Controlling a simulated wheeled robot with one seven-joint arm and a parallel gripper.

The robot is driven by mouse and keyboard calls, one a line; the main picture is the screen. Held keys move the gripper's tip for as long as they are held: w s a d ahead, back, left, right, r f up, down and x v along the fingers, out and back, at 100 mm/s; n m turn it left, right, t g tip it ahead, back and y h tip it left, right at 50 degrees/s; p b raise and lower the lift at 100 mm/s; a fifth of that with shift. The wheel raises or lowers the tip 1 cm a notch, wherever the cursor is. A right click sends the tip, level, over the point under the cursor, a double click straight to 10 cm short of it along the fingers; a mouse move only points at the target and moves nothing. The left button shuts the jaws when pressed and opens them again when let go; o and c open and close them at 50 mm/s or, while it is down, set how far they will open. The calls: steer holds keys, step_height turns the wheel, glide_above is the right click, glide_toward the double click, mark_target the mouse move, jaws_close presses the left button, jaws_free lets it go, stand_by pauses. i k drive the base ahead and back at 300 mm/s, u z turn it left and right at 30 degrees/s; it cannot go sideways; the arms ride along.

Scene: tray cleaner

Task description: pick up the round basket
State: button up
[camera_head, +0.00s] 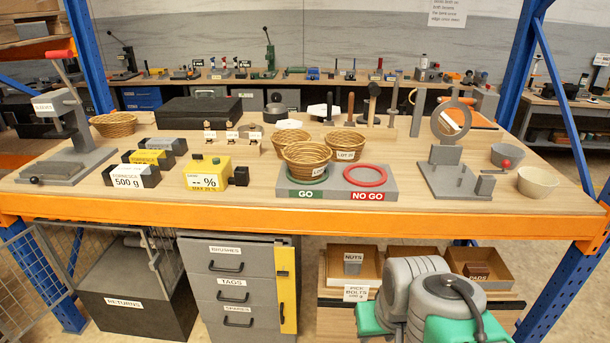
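Several woven tan baskets with round rims stand on the workbench. One basket (113,125) is at the left, behind the weights. Another basket (307,155) is at the middle, on or just over the green ring at the GO side of a grey gauge plate (338,195). Close behind it are a basket (291,136) and a labelled basket (345,142). The front basket partly hides the one behind it. I cannot tell which basket the task means. My gripper is not in view; grey and green parts at the lower right look like my arm.
The bench's orange front edge (130,212) runs across the view. A yellow scale (208,178), weights (131,176), a grey press (70,140) and a grey ring stand (452,160) surround the baskets. Two bowls (538,182) are at the right. Drawers (240,290) stand below.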

mark_target(308, 162)
steer(key=u, duration=0.55)
steer(key=i, duration=0.55)
steer(key=u, duration=0.45)
